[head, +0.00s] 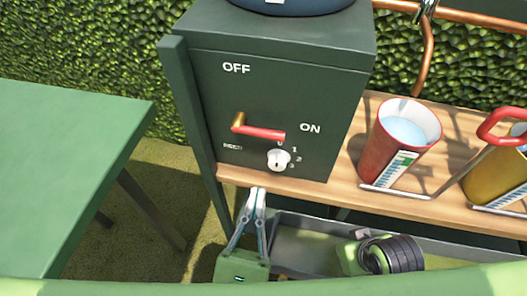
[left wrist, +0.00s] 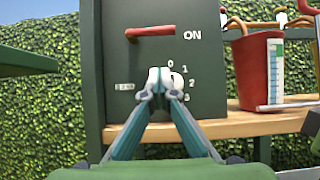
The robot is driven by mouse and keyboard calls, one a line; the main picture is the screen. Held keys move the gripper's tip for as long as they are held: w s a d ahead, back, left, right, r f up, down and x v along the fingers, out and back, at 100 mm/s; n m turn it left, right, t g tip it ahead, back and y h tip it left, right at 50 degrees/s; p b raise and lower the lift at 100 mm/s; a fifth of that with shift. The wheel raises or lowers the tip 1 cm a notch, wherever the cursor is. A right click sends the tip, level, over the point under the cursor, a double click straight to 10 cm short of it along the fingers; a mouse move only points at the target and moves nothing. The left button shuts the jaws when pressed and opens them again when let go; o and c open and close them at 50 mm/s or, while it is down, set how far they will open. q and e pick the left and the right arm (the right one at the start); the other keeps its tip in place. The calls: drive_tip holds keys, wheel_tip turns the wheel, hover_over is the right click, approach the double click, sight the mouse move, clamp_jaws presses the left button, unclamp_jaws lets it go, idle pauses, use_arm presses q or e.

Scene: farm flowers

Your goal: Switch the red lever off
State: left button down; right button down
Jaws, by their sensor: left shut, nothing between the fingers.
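The red lever (head: 262,133) is on the front of a dark green box (head: 220,100). It lies roughly level, its red end towards the word ON at the right; the word OFF is above it. It also shows in the left wrist view (left wrist: 150,31). My left gripper (head: 257,190) is shut and empty, in front of the box and below the lever, apart from it. In the left wrist view its fingertips (left wrist: 158,75) cover part of a white numbered dial (head: 278,160).
A wooden shelf (head: 345,195) carries the box, a red cup (head: 385,145) and a yellow cup (head: 490,180). A green table (head: 60,170) stands left. A hedge is behind.

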drive_tip(key=shift+r, duration=0.3)
drive_tip(key=shift+r+p, duration=0.25)
drive_tip(key=shift+p, duration=0.25)
use_arm(q)
drive_tip(key=w+d+r, duration=0.1)
drive_tip(key=w+r, duration=0.4)
drive_tip(key=r, duration=0.2)
drive_tip(key=shift+w+d, duration=0.2)
